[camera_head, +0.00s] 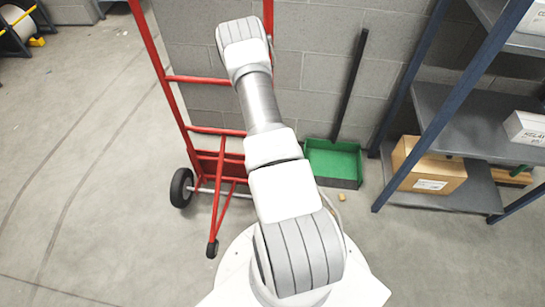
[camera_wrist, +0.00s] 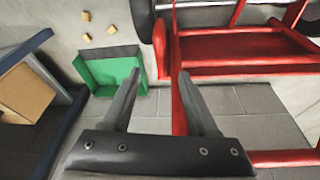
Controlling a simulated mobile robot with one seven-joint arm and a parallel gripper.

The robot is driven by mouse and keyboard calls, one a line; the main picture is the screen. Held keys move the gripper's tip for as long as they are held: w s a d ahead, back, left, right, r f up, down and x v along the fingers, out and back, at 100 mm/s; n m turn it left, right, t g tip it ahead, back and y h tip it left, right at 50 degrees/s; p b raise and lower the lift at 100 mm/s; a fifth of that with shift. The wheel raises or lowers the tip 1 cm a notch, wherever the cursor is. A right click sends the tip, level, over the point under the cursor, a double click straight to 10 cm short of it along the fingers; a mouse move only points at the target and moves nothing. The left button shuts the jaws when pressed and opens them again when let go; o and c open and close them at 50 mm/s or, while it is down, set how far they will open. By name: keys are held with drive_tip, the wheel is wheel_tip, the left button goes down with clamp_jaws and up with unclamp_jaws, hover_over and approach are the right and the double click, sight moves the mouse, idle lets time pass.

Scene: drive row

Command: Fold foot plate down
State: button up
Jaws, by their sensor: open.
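The red hand truck (camera_head: 166,79) stands upright against the block wall in the head view. Its foot plate (camera_head: 230,167) is a red panel low on the frame, apparently folded up, partly hidden by my arm. In the wrist view the red plate (camera_wrist: 235,50) lies at upper right, beyond my fingers. My gripper (camera_wrist: 158,73) is open, with nothing between its fingers. Its right finger overlaps a red upright of the truck in the picture; I cannot tell whether they touch. The head view does not show the gripper's fingers, which are hidden behind my arm.
A green dustpan (camera_head: 333,162) with a black handle stands by the wall, right of the truck. Farther right is a blue-framed shelf (camera_head: 455,118) with a cardboard box (camera_head: 428,168). Small tan pieces (camera_wrist: 86,38) lie on the floor.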

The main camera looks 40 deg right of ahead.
drive_tip(key=v, duration=0.2)
drive_tip(key=shift+a+r, duration=0.1)
drive_tip(key=shift+r, duration=0.2)
drive_tip(key=shift+s, duration=0.2)
idle(0.3)
